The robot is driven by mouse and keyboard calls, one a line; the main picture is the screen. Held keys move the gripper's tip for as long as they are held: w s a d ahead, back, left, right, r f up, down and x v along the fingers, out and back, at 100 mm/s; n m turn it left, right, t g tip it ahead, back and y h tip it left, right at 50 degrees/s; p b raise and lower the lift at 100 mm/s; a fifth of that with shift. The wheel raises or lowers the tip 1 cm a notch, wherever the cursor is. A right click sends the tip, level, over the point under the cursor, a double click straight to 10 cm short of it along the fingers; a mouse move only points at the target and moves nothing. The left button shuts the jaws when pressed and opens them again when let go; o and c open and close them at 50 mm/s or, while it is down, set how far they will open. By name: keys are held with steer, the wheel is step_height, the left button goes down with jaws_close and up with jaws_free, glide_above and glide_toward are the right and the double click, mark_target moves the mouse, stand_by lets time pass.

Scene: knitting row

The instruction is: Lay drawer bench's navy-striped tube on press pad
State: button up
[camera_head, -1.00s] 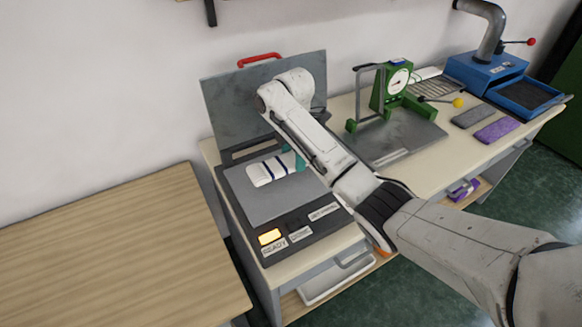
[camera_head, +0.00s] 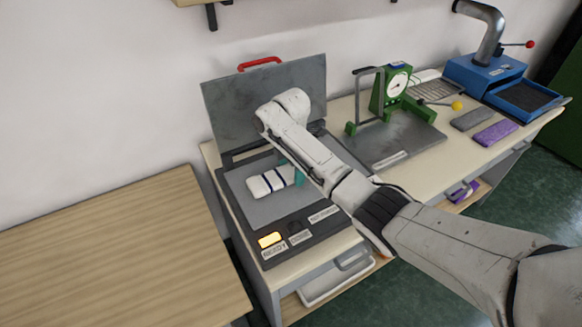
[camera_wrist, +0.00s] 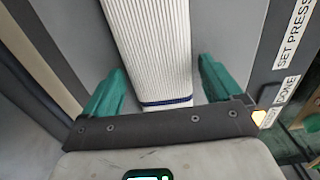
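The navy-striped tube (camera_head: 268,182), white and ribbed with navy bands, lies across the grey press pad (camera_head: 262,213) of the open press. In the wrist view the tube (camera_wrist: 152,50) runs away from me, with a navy band near my gripper. My gripper (camera_wrist: 161,70) has teal fingers on either side of the tube, with a narrow gap showing on each side, so it is open around it. In the head view my gripper (camera_head: 294,175) is at the tube's right end, partly hidden by my arm.
The press lid (camera_head: 235,100) stands raised behind the pad, with a red handle (camera_head: 260,62). An amber light (camera_head: 270,240) glows on the press front. A green gauge stand (camera_head: 398,85), grey and purple pieces (camera_head: 495,133) and a blue machine (camera_head: 485,72) stand right. The wooden table (camera_head: 105,250) at left is bare.

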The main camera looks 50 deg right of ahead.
mark_target(290, 171)
steer(key=shift+o, duration=0.5)
steer(key=shift+r, duration=0.35)
step_height(290, 171, up, 12)
steer(key=p, duration=0.2)
steer(key=shift+f, duration=0.15)
steer(key=shift+f, duration=0.1)
